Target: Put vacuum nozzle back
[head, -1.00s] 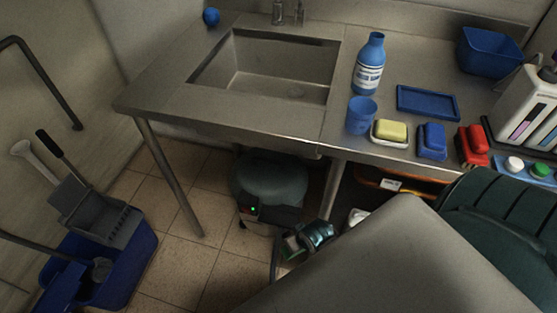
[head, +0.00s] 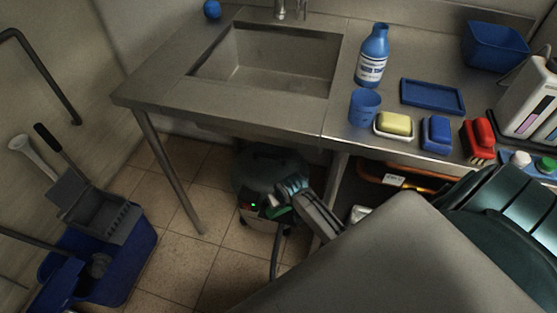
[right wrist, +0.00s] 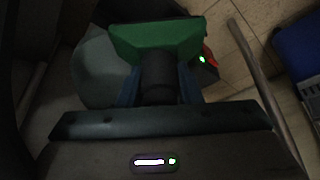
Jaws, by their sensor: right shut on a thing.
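The vacuum (head: 262,168) is a dark rounded canister with a lit green light, on the floor under the sink counter. My right gripper (head: 288,193) is in front of its right side in the head view. It is shut on the vacuum nozzle (head: 278,213), of which a green part shows. In the right wrist view the nozzle's wide green head (right wrist: 155,42) and dark neck sit between the blue fingers (right wrist: 158,82), overlapping the vacuum's grey body (right wrist: 92,72). Whether the nozzle touches the vacuum cannot be told. My left gripper is not in view.
A metal counter leg (head: 168,172) stands left of the vacuum. A dark hose (head: 275,258) hangs below the nozzle. A blue mop bucket (head: 130,268) is at lower left. Tiled floor (head: 185,265) between them is clear. Bottles, sponges and a tray (head: 432,96) are on the counter.

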